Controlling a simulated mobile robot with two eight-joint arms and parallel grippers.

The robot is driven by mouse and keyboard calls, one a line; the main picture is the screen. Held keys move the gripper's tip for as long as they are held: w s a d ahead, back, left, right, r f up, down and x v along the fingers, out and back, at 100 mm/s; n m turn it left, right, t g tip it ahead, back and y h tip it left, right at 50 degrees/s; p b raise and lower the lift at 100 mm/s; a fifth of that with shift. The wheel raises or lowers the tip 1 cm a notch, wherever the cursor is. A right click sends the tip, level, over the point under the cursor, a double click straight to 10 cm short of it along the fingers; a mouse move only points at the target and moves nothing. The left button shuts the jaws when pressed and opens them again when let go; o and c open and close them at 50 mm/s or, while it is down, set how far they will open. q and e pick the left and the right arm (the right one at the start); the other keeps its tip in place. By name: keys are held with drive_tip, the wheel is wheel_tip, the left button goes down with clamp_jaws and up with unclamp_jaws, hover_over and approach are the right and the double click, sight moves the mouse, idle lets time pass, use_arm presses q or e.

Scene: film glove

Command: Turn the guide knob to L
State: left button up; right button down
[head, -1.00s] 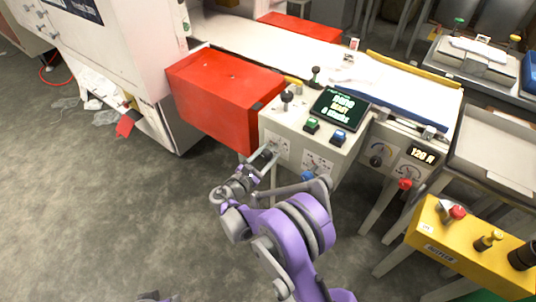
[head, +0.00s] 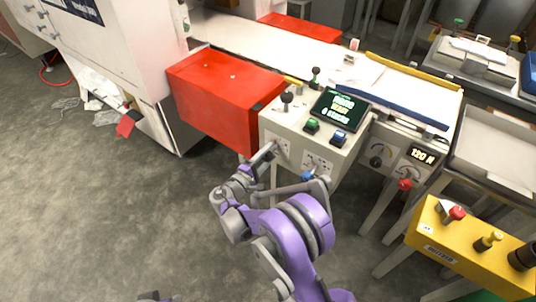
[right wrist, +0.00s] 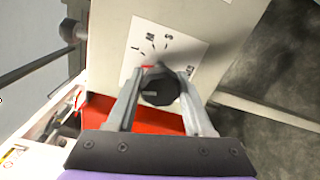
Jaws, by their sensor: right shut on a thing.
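My right gripper (head: 268,152) reaches the left dial plate on the front of the cream control box (head: 294,128). In the right wrist view its two fingers (right wrist: 162,100) are shut on a dark, faceted knob (right wrist: 158,88), one finger on each side. A white label plate (right wrist: 140,42) with small letters lies behind the knob, and a red mark shows at the knob's edge. The letters are too small and turned to read surely. My left gripper is not in view.
A second dial plate (head: 319,161) with a blue knob (head: 308,176) sits just right of my gripper. Black-balled levers, green and blue buttons and a screen (head: 339,107) top the box. A red housing (head: 222,98) stands left. Floor at lower left is clear.

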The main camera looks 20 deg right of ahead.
drive_tip(key=m, duration=0.6)
drive_tip(key=shift+m, duration=0.3)
idle(0.5)
drive_tip(key=shift+c, duration=1.4)
unclamp_jaws()
drive_tip(key=shift+a, duration=0.15)
drive_tip(key=p+v, duration=0.1)
drive_tip(key=v, duration=0.9)
drive_tip(key=shift+s+a+p, duration=0.2)
drive_tip(key=shift+s+p, duration=0.05)
drive_tip(key=shift+p, duration=0.1)
